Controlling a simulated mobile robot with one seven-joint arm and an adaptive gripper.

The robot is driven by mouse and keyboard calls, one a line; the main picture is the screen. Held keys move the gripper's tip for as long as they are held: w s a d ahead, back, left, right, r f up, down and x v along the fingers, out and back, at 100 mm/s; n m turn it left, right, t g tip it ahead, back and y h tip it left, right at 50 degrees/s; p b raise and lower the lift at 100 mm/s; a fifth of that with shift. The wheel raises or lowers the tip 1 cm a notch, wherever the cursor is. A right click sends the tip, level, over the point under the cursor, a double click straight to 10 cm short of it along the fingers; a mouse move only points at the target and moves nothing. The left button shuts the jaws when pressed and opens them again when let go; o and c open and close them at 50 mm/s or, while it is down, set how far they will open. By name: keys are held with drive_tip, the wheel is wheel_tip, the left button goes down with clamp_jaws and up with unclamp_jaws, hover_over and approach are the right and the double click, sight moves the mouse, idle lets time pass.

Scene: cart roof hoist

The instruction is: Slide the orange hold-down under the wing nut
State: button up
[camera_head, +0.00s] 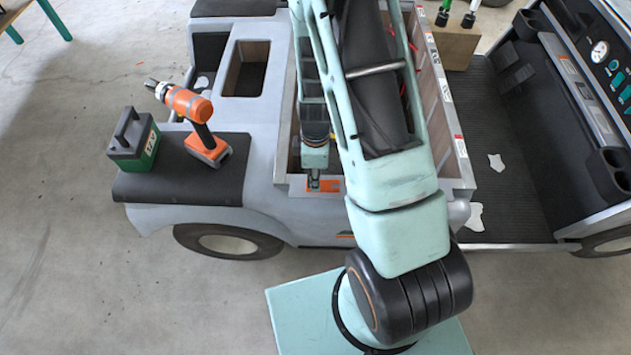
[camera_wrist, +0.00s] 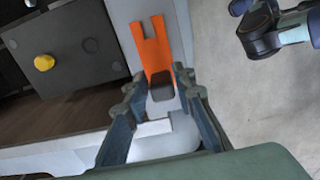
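The orange hold-down (camera_wrist: 154,48) is a flat strip with a slot cut in its far end, and it carries a dark raised block (camera_wrist: 161,86). It lies on the pale edge of the cart body; only a small orange part (camera_head: 322,186) shows in the head view, below my gripper. My gripper (camera_wrist: 160,80) has one finger on each side of the block, with narrow gaps seeming to show, so it looks open around it. A yellow knob (camera_wrist: 44,62) stands on a dark plate to the left; I cannot tell if it is the wing nut.
A green case (camera_head: 134,141) and an orange drill (camera_head: 193,122) stand on the dark pad at the left of the cart. Cart walls (camera_head: 447,108) rise beside my arm.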

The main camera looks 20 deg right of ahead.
clamp_jaws()
drive_tip(key=shift+r+p, duration=0.3)
drive_tip(key=shift+r, duration=0.15)
wheel_tip(320, 180, up, 3)
drive_tip(key=shift+r+p, duration=0.1)
drive_tip(key=shift+p, duration=1.05)
drive_tip(key=s+r+p, duration=0.7)
drive_tip(key=s+r, duration=0.1)
drive_tip(key=s, duration=0.2)
drive_tip(key=shift+d+p, duration=0.3)
drive_tip(key=shift+d, duration=0.15)
